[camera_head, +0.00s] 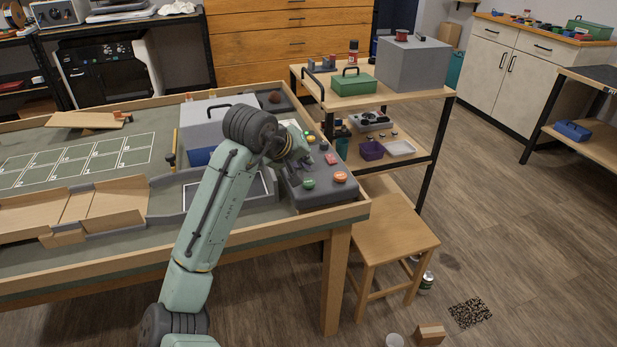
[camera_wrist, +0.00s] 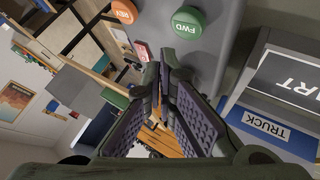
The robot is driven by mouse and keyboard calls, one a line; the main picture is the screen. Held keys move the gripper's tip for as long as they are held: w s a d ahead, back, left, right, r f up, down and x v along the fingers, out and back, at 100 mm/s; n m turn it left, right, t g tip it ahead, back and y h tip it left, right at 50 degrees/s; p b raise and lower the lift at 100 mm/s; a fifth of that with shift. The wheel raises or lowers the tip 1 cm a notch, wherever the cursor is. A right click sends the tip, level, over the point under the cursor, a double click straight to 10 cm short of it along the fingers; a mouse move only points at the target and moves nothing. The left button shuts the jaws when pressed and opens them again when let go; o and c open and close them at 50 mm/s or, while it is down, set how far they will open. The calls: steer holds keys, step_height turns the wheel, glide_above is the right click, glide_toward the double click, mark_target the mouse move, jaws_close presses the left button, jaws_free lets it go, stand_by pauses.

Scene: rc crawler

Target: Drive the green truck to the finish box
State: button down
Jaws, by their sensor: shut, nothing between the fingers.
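The green truck cannot be made out in either view. A grey control console (camera_head: 318,196) sits at the table's right corner, with a green button (camera_head: 308,183), an orange button (camera_head: 340,176) and a red button (camera_head: 331,159). In the wrist view, the green button reads FWD (camera_wrist: 188,22) and the orange one REV (camera_wrist: 125,10). My gripper (camera_head: 300,157) is over the console, shut and empty; its fingertips show in the wrist view (camera_wrist: 162,75). A panel ending in "ART" (camera_wrist: 296,84) and a blue TRUCK label (camera_wrist: 268,127) are at right there. I cannot identify the finish box.
The table holds wooden ramps (camera_head: 112,208), a tilted plank (camera_head: 88,120), a white grid (camera_head: 80,160) and a grey handled case (camera_head: 207,118) behind my arm. A white-outlined rectangle (camera_head: 263,188) lies beside the console. A shelf cart (camera_head: 425,95) stands behind, with a stool (camera_head: 393,232) nearby.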

steer(key=shift+r+p, duration=1.2)
steer(key=shift+r, duration=0.6)
steer(key=shift+f, duration=0.1)
